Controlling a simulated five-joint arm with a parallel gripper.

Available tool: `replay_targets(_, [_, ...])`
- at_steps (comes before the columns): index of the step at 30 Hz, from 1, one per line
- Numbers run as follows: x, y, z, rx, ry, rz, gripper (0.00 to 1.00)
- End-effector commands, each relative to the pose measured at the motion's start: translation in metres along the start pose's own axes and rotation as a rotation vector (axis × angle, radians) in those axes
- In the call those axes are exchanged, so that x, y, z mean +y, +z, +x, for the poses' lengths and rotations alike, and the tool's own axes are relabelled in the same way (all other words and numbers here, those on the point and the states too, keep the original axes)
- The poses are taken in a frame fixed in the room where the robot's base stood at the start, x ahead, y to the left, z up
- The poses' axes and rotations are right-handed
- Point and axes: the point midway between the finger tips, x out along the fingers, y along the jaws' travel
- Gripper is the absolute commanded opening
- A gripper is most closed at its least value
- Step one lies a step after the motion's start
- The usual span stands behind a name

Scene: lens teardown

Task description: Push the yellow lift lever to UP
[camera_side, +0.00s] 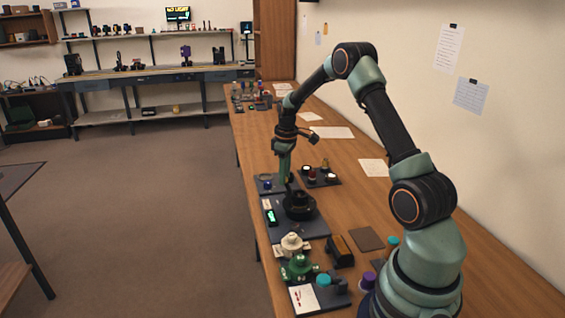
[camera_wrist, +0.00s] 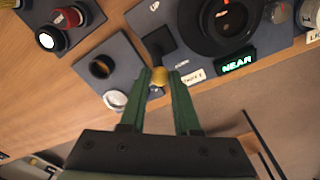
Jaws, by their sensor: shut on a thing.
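The yellow lift lever's round knob (camera_wrist: 157,76) sits between the green fingertips of my gripper (camera_wrist: 161,73) in the wrist view, with the fingers closed on it. A black lever slot runs from the knob toward the UP label (camera_wrist: 154,6). The DOWN label (camera_wrist: 182,65) is close to the knob, so the lever stands near the DOWN end. In the side view my gripper (camera_side: 287,178) points down over the grey panel (camera_side: 283,233); the knob cannot be made out there.
A black ring-shaped lens mount (camera_wrist: 222,25) and a lit green NEAR display (camera_wrist: 236,62) stand beside the slot. A small panel with a dark round socket (camera_wrist: 101,67) and a white cap (camera_wrist: 115,100) lie to the left. In the side view a green part (camera_side: 299,268) stands nearer.

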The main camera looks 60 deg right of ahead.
Motion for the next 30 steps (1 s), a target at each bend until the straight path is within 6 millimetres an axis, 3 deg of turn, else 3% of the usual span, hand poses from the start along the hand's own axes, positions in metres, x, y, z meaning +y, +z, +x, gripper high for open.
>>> replay_targets(7, [0.002, 0.004, -0.001, -0.003, -0.002, 0.007, 0.00])
replay_targets(8, [0.002, 0.004, -0.001, -0.003, -0.002, 0.007, 0.42])
replay_targets(9, [0.002, 0.004, -0.001, -0.003, -0.002, 0.007, 0.57])
replay_targets(10, [0.002, 0.004, -0.001, -0.002, -0.001, 0.007, 0.59])
replay_targets(22, [0.003, 0.003, -0.007, 0.001, 0.002, 0.006, 0.59])
replay_targets(30, [0.003, 0.002, -0.054, 0.004, 0.004, 0.006, 0.59])
